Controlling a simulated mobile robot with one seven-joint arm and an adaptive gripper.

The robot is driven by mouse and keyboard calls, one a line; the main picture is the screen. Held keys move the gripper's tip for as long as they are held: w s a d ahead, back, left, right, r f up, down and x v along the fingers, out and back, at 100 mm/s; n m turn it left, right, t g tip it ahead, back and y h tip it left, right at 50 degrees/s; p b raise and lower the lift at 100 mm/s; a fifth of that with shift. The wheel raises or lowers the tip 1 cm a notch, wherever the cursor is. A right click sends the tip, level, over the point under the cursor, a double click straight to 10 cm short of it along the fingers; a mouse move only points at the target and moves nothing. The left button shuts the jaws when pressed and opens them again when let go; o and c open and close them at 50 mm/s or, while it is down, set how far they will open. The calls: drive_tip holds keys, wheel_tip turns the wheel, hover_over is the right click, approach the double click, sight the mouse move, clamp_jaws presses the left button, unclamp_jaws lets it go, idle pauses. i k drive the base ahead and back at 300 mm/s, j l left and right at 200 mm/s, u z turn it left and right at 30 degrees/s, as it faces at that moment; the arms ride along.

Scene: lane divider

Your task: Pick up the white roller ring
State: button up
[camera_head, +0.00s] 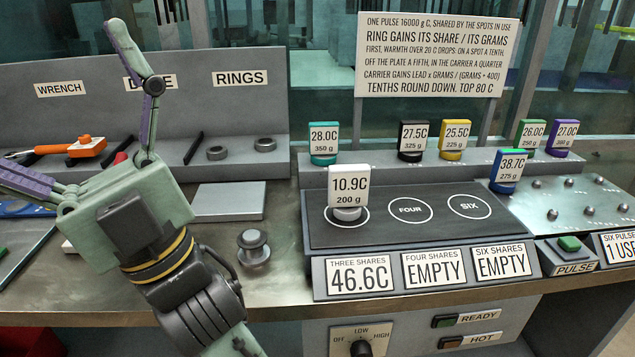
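The white roller ring (348,171) stands on the left round spot, marked with a white circle, of the dark plate (400,233). Its face reads 10.9C and 200 g, and a grey round piece shows at its foot. My gripper (60,108) is at the left of the head view, well left of the ring and apart from it. Its two fingers are spread wide, one pointing up and one pointing left, with nothing held between them. The far tip of the left finger is at the picture's edge.
Teal (323,158), black (411,156), yellow (453,155), blue (507,187), green (531,151) and purple (562,153) labelled rings stand behind and right. A grey spool (253,247) stands left of the plate. The FOUR and SIX spots are bare.

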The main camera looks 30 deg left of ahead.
sight(348, 185)
drive_tip(key=i+l+u, duration=0.15)
drive_tip(key=u, duration=0.2)
drive_tip(key=i+l+u, duration=0.15)
drive_tip(key=l+u, duration=0.25)
drive_tip(key=i+l+u, duration=0.1)
drive_tip(key=u, duration=0.25)
drive_tip(key=k+j+z, duration=0.1)
drive_tip(key=j+z, duration=0.15)
drive_tip(key=j, duration=0.2)
drive_tip(key=k+j+z, duration=0.2)
drive_tip(key=j, duration=0.25)
drive_tip(key=k+j+z, duration=0.1)
drive_tip(key=j+z, duration=0.15)
drive_tip(key=j, duration=0.2)
drive_tip(key=k+j+z, duration=0.2)
drive_tip(key=j, duration=0.2)
drive_tip(key=k+j+z, duration=0.25)
drive_tip(key=j, duration=0.15)
drive_tip(key=i+j, duration=0.1)
drive_tip(key=i, duration=0.85)
